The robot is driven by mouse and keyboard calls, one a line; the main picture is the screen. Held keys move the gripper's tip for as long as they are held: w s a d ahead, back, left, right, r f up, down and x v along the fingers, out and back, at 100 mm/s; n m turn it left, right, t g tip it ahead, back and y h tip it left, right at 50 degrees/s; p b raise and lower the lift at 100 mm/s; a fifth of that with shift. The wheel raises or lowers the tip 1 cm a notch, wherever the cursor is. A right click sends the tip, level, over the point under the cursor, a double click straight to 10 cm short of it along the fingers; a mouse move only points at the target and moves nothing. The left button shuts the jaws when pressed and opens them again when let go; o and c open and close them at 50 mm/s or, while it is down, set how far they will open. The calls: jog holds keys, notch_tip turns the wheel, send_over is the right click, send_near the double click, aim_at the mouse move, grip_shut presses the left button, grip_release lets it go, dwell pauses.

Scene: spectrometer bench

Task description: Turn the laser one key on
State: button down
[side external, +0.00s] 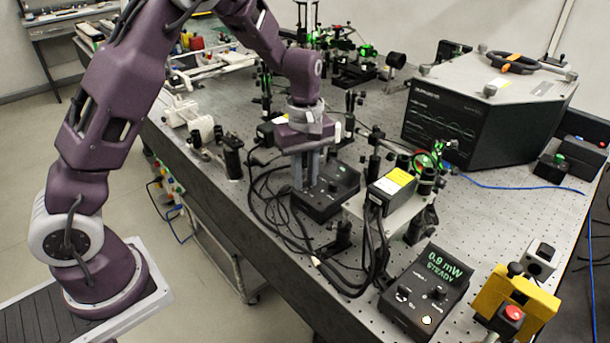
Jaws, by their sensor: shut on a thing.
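My gripper (305,178) points straight down at a black control box (333,197) on the optical bench. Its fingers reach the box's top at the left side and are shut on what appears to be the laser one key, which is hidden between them. The box's sloped front shows small controls, too small to read. A second black box (425,290) nearer the front has a lit display reading "0.9 mW STEADY", with knobs and a glowing button below it.
Black cables (280,215) loop beside the control box. A laser head with a yellow label (391,187) and optic mounts stand just right. A large black instrument (480,110) is at the back right. A yellow block with a red button (515,305) sits at the front right.

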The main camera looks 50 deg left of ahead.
jog(key=m, duration=0.7)
jog(key=shift+r, duration=0.1)
jog(key=m, duration=0.4)
jog(key=shift+m, duration=1.9)
jog(key=c, duration=1.3)
grip_release()
